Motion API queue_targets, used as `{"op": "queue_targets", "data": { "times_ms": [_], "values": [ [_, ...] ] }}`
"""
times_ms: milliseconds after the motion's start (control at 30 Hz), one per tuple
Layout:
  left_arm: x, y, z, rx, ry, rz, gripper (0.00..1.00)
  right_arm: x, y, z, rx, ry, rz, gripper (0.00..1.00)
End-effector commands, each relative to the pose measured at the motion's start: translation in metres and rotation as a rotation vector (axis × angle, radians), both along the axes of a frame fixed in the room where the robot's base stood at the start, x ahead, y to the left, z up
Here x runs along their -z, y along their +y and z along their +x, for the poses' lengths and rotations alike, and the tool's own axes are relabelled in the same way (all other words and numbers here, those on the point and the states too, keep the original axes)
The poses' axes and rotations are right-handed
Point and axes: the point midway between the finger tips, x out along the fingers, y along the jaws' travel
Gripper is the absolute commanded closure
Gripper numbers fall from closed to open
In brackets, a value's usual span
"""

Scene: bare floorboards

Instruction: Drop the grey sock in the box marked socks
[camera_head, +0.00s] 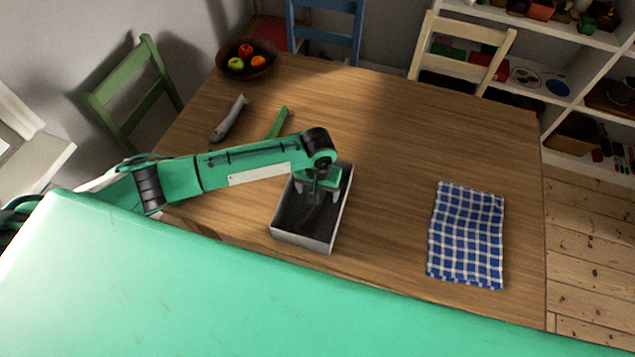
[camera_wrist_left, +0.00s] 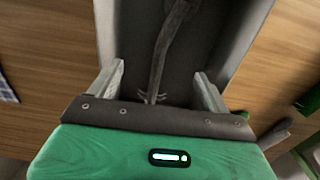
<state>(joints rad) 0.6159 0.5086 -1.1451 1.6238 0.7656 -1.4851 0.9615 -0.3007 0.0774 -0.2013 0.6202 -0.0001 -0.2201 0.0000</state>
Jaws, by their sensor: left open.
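An open box (camera_head: 300,240) with pale walls and a dark inside stands on the wooden table; no marking on it is readable. My left gripper (camera_head: 320,195) points down over the box, open. In the left wrist view, a long dark grey cloth-like thing (camera_wrist_left: 163,50), seemingly a sock, lies inside the box (camera_wrist_left: 243,30). It shows between the spread fingers (camera_wrist_left: 158,85), touching neither. Another long light grey thing (camera_head: 229,118), also sock-like, lies on the table left of the box. My right gripper is not in view.
A green long thing (camera_head: 278,122) lies behind the box. A blue checked cloth (camera_head: 466,235) lies to the right, and a fruit bowl (camera_head: 246,66) stands at the back left. Chairs and shelves surround the table (camera_head: 400,150). The table between box and cloth is clear.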

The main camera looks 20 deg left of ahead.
Motion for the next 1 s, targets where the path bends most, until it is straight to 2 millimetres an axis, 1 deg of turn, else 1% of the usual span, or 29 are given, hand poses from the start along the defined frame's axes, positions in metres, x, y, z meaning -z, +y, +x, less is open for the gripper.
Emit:
{"op": "queue_targets", "data": {
  "times_ms": [67,167,400,600,700,800,1000],
  "values": [
    [-0.007,0.0,0.001,0.0,-0.002,-0.002,0.19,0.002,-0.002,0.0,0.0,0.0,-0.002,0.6],
    [-0.022,0.0,0.001,0.001,-0.003,-0.002,0.19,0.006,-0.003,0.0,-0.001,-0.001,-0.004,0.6],
    [-0.077,0.0,0.001,0.001,-0.005,-0.002,0.19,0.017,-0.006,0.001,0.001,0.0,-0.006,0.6],
    [-0.115,0.0,0.001,0.001,-0.003,-0.001,0.19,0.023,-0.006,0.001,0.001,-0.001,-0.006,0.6],
    [-0.127,0.0,0.001,0.0,-0.003,-0.001,0.19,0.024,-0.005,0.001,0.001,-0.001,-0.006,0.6],
    [-0.133,0.0,0.0,0.0,0.0,0.0,0.19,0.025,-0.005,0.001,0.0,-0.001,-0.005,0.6],
    [-0.136,0.0,0.0,0.0,0.0,0.0,0.19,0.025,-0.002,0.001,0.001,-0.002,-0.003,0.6]
  ]
}}
